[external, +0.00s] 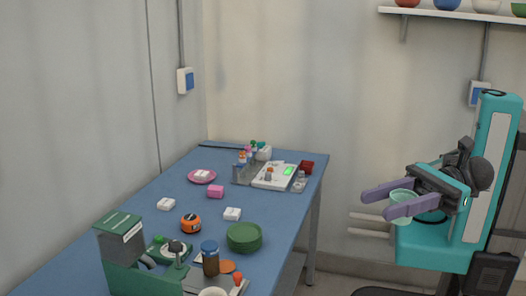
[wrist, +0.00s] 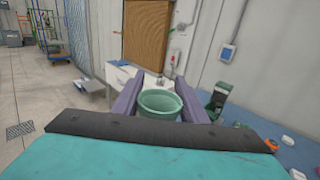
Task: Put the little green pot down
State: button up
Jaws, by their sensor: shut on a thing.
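The little green pot (external: 402,199) is pale green and sits between the two purple fingers of my gripper (external: 390,202) at the right of the external view. My gripper is shut on it and holds it in the air, clear of the blue table (external: 150,228). In the wrist view the pot (wrist: 161,103) shows its open rim, with a finger of my gripper (wrist: 160,100) on each side. It looks roughly upright, and its inside looks empty.
A shelf (external: 450,15) holds bowls above.

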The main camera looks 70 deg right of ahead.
jog(key=s+a+r+n+g+y, duration=0.4)
jog(key=s+r+n+g+y, duration=0.2)
jog(key=s+r+g, duration=0.4)
notch_tip(320, 180, up, 3)
jog(key=shift+s+r+n, duration=0.15)
jog(key=shift+s+n, duration=0.65)
jog(key=shift+n, duration=0.1)
dwell(0.3)
